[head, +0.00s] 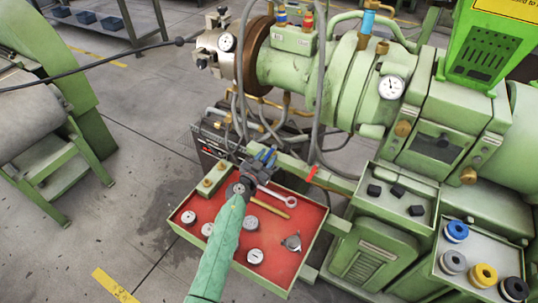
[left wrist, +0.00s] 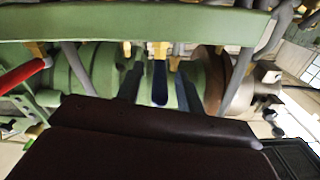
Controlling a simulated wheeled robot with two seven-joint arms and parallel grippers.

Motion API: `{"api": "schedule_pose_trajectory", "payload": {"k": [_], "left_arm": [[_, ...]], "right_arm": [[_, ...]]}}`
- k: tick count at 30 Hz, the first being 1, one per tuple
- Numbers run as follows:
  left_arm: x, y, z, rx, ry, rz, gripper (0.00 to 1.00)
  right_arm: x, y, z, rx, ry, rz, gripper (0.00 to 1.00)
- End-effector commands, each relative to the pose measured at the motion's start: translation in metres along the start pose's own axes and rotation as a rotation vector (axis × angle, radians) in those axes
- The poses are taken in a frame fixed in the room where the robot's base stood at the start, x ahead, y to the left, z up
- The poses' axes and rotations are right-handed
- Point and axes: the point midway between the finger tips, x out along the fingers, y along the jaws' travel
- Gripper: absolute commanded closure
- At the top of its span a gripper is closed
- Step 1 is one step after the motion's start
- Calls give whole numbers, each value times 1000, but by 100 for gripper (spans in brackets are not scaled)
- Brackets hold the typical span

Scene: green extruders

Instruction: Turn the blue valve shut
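The blue valve's lever (left wrist: 160,82) hangs from a brass fitting under a green bar in the left wrist view. My left gripper (left wrist: 160,95) has one dark finger on each side of the lever, with a visible gap on both sides. It is open around the lever, not closed on it. In the head view the left gripper (head: 265,158) is at the green rail above the red-topped tray, and the blue lever is hard to tell from the fingers there. My right gripper is not in view.
A red lever (head: 311,173) is on the same rail to the right. Below is a red tray (head: 210,200) with gauges, a wrench and a yellow-handled tool. Hoses (head: 318,110) hang behind the gripper, near the green extruder (head: 335,85). Open floor lies to the left.

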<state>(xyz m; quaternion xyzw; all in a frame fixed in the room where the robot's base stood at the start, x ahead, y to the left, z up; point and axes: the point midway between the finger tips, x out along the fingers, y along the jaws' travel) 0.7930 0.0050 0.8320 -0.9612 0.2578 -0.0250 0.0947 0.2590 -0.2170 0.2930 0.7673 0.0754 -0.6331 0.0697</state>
Motion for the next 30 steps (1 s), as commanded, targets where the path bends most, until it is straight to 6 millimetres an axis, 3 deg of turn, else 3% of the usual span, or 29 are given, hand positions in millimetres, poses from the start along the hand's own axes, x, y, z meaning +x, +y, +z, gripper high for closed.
{"api": "schedule_pose_trajectory", "payload": {"k": [6,15,16,21,30], "left_arm": [[17,0,0,0,0,1,63],[19,0,0,0,0,0,63],[19,0,0,0,0,0,65],[19,0,0,0,0,0,98],[18,-2,0,0,0,2,100]], "right_arm": [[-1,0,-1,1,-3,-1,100],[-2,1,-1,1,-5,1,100],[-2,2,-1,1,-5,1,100],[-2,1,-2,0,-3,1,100],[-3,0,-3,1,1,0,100]]}}
